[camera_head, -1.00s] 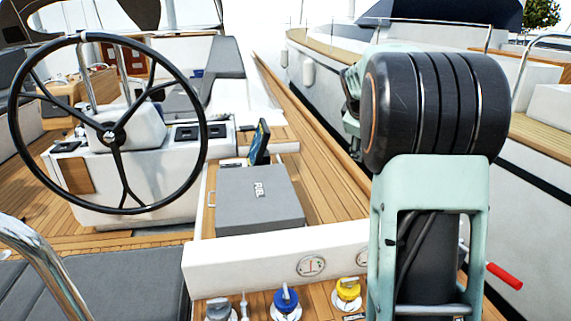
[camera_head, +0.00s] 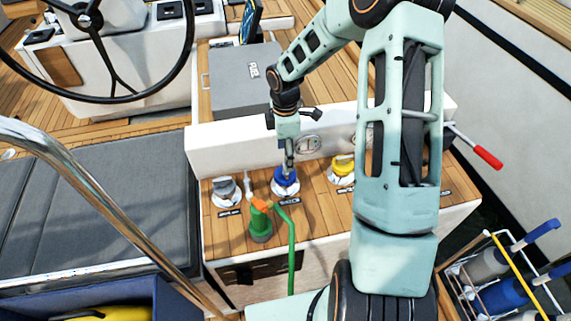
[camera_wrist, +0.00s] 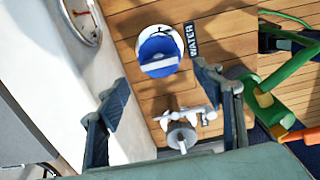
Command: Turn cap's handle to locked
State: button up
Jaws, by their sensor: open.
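The blue cap (camera_head: 286,178) sits on a white round base in the wooden deck top. It shows larger in the wrist view (camera_wrist: 157,48), with a raised pale-blue handle bar across it and a WATER label beside it. My gripper (camera_head: 288,162) is above the blue cap in the head view and partly hides it. In the wrist view my gripper (camera_wrist: 159,92) has its two fingers apart, with nothing held between them. The blue cap lies beyond the fingertips there.
A grey cap (camera_head: 225,188) and a yellow cap (camera_head: 343,167) flank the blue one. A metal fitting (camera_wrist: 180,128) stands near the fingers. A green nozzle with hose (camera_head: 261,224) stands in front. A white wall (camera_head: 235,144) rises behind; a red-ended lever (camera_head: 487,156) is right.

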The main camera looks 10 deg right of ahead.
notch_tip(320, 180, down, 6)
dwell(0.4)
jog(key=c, duration=1.2)
